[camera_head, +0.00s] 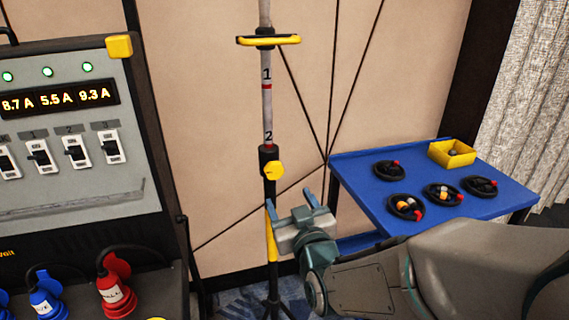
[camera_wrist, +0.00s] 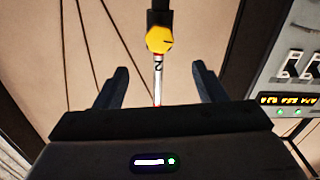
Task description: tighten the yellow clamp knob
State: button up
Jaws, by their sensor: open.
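The yellow clamp knob (camera_head: 273,170) sits on the black collar (camera_head: 268,155) of an upright stand pole in the head view. The pole (camera_head: 267,105) above it is grey-white with red bands and the numbers 1 and 2. My gripper (camera_head: 291,202) is open and empty, just below and right of the knob. In the wrist view the knob (camera_wrist: 159,40) shows beyond the two open fingers (camera_wrist: 157,78), near the middle of the gap. No contact with the knob is visible.
A power panel (camera_head: 70,120) with switches and red and blue plugs stands at left. A blue table (camera_head: 345,170) at right holds several black rings and a yellow box (camera_head: 451,153). Thin dark cables run behind the pole. A yellow-edged crosspiece (camera_head: 268,40) is higher on the pole.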

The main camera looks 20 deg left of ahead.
aim_at(275, 172)
jog(key=p+x, duration=0.3)
jog(key=x, duration=1)
jog(key=shift+d+p, duration=0.1)
jog(key=shift+p, duration=0.3)
jog(key=c, duration=1)
